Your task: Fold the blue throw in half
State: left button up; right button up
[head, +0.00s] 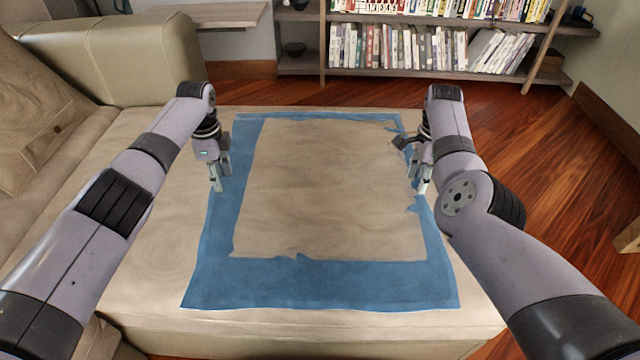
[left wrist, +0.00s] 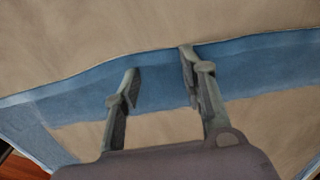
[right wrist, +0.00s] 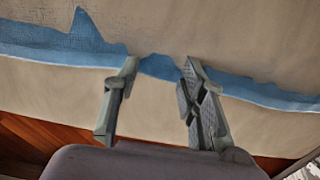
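The blue throw (head: 330,282) lies spread on the beige seat (head: 150,240). Blue shows as a border around a beige middle; I cannot tell whether that middle is the throw or the seat showing through. The border is wide at the near side and ragged at the right. My left gripper (head: 220,183) is open over the left border, its fingers spanning the blue strip (left wrist: 80,95) in the left wrist view. My right gripper (head: 418,186) is open at the right border, above a thin blue strip (right wrist: 45,42) in the right wrist view. Neither visibly grips cloth; fingertip contact is unclear.
A sofa back and armrest (head: 120,60) stand at the left. A bookshelf (head: 430,45) with books is at the back. Wooden floor (head: 540,130) lies open to the right and behind the seat.

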pick_arm(q)
jog(key=shift+s+f, duration=0.1)
jog(key=shift+f, duration=0.05)
grip_shut()
pick_arm(e)
jog(key=shift+s+f, duration=0.1)
jog(key=shift+f, duration=0.1)
grip_shut()
dwell(0.9)
